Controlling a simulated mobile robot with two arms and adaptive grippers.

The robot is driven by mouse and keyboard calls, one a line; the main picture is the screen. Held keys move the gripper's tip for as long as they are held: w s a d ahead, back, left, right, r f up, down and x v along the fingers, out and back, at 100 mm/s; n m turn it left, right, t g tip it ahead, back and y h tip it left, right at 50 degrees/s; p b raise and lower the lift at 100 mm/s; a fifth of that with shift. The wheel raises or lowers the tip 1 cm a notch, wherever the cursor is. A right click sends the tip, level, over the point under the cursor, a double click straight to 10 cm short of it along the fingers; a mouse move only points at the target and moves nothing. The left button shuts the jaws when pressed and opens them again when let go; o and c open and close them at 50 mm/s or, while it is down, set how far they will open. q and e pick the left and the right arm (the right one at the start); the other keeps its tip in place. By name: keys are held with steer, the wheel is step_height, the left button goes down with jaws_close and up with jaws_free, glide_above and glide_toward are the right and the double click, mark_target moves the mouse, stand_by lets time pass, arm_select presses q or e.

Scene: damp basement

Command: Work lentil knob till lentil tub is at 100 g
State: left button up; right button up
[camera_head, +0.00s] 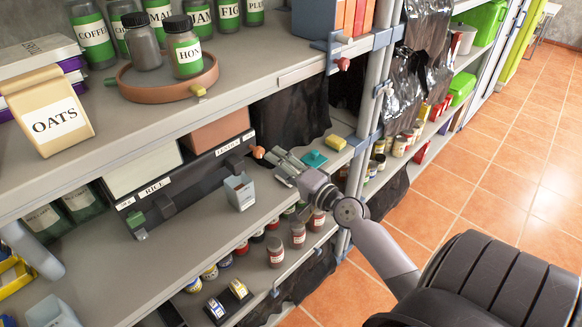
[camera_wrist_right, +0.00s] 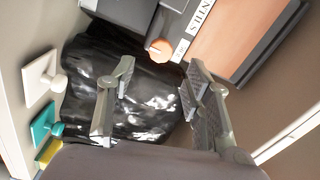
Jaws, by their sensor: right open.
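The dispenser rack (camera_head: 185,178) stands on the middle shelf, with a pale bin behind the RICE label and a terracotta bin (camera_head: 218,130) behind the LENTILS label. The orange knob (camera_head: 258,152) is at the rack's right end; it also shows beside the LENTILS label in the right wrist view (camera_wrist_right: 159,50). A small square grey-blue tub (camera_head: 239,190) stands upright before the rack; its lettering and contents are unreadable. My right gripper (camera_head: 280,160) is open and empty, right of the orange knob. Its spread fingers (camera_wrist_right: 160,78) point toward the knob, apart from it. My left gripper is out of view.
A teal-handled piece (camera_head: 314,159) and a yellow block (camera_head: 335,142) lie just beyond my right gripper. Small jars (camera_head: 275,250) line the shelf below. A green knob (camera_head: 136,220) is at the rack's left end. Shelf space before the rack is mostly clear.

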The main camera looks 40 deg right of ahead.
steer(key=shift+s+d, duration=0.15)
steer(key=shift+s, duration=2.15)
steer(key=s+a+f+n+g+b, duration=0.1)
steer(key=s+f+n+g, duration=0.2)
steer(key=f, duration=1.1)
steer(key=s+a+f+n+g+h+b, duration=0.1)
steer(key=s+f+g, duration=0.25)
steer(key=f, duration=0.95)
steer(key=s+a+f+n+g+b, duration=0.15)
steer(key=s+f, duration=0.25)
steer(key=f, duration=1)
steer(key=s+a+f+n+g, duration=0.3)
steer(key=s+f, duration=0.4)
steer(key=s, duration=0.3)
steer(key=s+a+f+n+g+b, duration=0.1)
steer(key=s+a+f+n+g, duration=0.2)
steer(key=s, duration=0.7)
steer(key=s+a+f+n+g, duration=0.3)
steer(key=s+a+f+n, duration=0.3)
steer(key=s+f, duration=0.4)
steer(key=shift+f, duration=0.95)
